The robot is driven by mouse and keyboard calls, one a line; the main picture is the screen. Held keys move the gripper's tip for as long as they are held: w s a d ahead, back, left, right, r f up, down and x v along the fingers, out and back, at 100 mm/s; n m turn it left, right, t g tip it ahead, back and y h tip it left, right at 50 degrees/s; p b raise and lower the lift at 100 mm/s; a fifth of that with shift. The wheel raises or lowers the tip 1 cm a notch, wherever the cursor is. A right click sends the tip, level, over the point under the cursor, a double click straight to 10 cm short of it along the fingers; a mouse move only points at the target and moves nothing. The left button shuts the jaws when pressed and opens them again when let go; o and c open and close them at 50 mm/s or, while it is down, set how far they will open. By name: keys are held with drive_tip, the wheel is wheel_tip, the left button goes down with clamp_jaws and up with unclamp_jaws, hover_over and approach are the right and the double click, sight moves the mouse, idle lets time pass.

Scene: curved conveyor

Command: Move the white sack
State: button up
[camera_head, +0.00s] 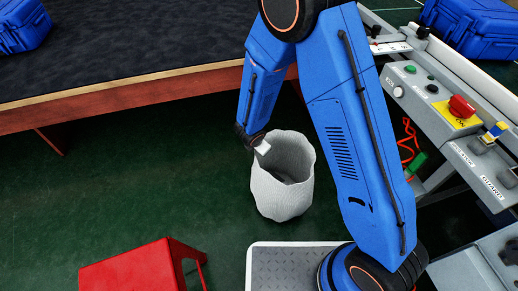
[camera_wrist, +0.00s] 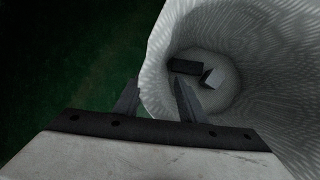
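The white sack (camera_head: 283,190) stands upright and open-topped on the green floor, between the red stool and the dark conveyor. My gripper (camera_head: 262,147) is at its upper left rim, pointing down. In the wrist view the white sack (camera_wrist: 240,35) fills the right side, with a dark block and a pale block at its bottom. My gripper (camera_wrist: 155,97) is open, its two fingers apart with the sack's wall between them. The left finger is outside the sack, the right one inside. I cannot tell whether either finger touches the wall.
A red stool (camera_head: 130,268) stands at the front left. The dark conveyor (camera_head: 130,45) with a wooden edge runs along the back, a blue case (camera_head: 22,25) on it. A grey control panel (camera_head: 440,100) with buttons is at the right. Green floor left of the sack is clear.

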drive_tip(key=shift+c, duration=0.2)
clamp_jaws()
drive_tip(key=shift+s, duration=0.15)
idle(1.2)
